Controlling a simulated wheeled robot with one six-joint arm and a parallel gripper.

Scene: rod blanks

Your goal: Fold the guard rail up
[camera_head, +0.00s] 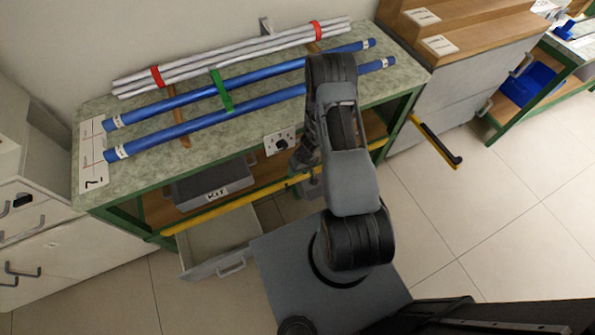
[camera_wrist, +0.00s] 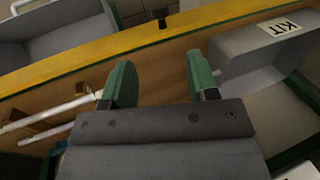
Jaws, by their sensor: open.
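The guard rail looks to be the long yellow bar (camera_head: 225,211) that runs along the front of the green-framed bench, below the worktop. In the wrist view the yellow rail (camera_wrist: 75,57) crosses the upper part of the picture, with a small dark part near its middle. My gripper (camera_wrist: 160,62) is open, its two green fingers apart with nothing between them. The rail lies beyond the fingertips, and no contact shows. In the head view my arm reaches down to the bench front and hides part of the rail; the fingers are not clear there.
Blue rods (camera_head: 250,104) and white rods (camera_head: 240,58) lie on the worktop (camera_head: 235,125). A grey KIT tray (camera_head: 212,184) stands on the lower shelf. A drawer (camera_head: 222,245) is pulled out below. A yellow-and-black bar (camera_head: 435,142) juts out right of the bench. The floor at right is clear.

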